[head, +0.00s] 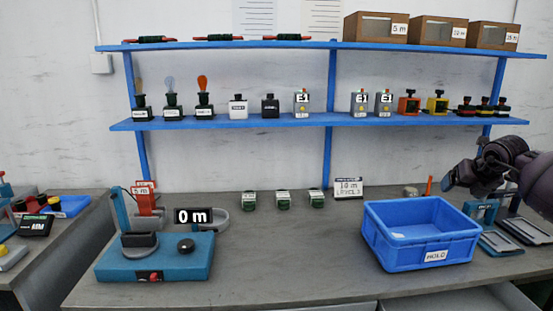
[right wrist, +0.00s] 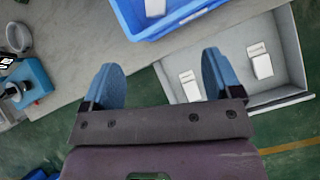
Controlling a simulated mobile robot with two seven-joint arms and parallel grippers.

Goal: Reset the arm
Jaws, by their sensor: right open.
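My right arm comes in from the right edge of the head view. Its gripper (head: 481,211) hangs just right of the blue bin, above the bench as seen there. In the right wrist view the two blue fingers (right wrist: 163,82) stand wide apart with nothing between them. Beyond them lie the bench's front edge and the floor. My left gripper is not in view.
The blue HOLD bin (head: 421,232) stands on the bench's right. A teal device (head: 156,257) stands at the left. An open drawer (right wrist: 285,95) holds white boxes. A blue shelf (head: 230,122) is behind.

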